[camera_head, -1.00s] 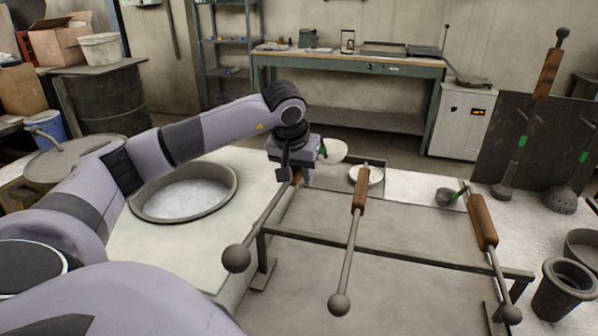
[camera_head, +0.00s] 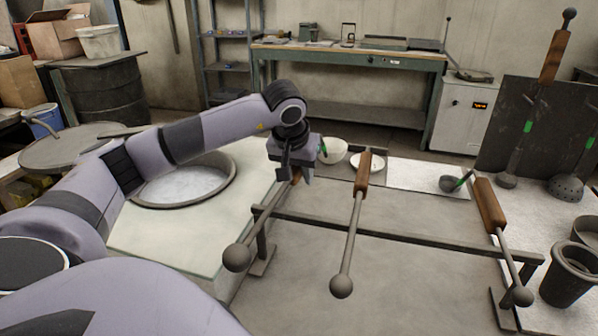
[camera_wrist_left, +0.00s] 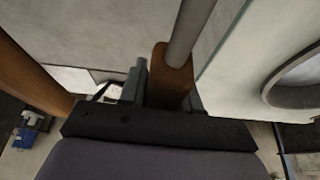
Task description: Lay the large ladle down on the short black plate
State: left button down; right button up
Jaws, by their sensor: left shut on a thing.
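My left gripper (camera_head: 297,172) is shut on the brown wooden handle of the large ladle. Its grey rod runs down-left to a ball end (camera_head: 236,257). Its pale bowl (camera_head: 335,151) shows just right of the gripper, near a green band. In the left wrist view the handle (camera_wrist_left: 170,78) lies between the fingers. A short dark plate (camera_head: 344,176) lies beneath and right of the bowl, partly hidden; I cannot tell whether they touch. My right gripper is not in view.
A second ladle handle (camera_head: 361,180) and a third (camera_head: 489,206) lie across a dark bar (camera_head: 420,237). A round basin (camera_head: 228,190) stands left of the gripper. A white plate (camera_head: 425,177) lies right of the dark one. Tall ladles stand at a black panel (camera_head: 515,110).

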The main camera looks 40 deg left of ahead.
pick_arm(q)
jog(key=shift+f, duration=0.1)
dwell(0.3)
jog(key=c, duration=0.7)
grip_release()
jog(key=shift+f, duration=0.25)
jog(key=v, duration=0.7)
jog(key=shift+r, duration=0.15)
notch_tip(320, 180, up, 3)
jog(key=p, duration=0.3)
jog(key=shift+r, duration=0.1)
jog(key=shift+r+p, duration=0.8)
notch_tip(320, 180, up, 2)
jog(key=shift+r+p, duration=0.2)
jog(key=shift+p, duration=1)
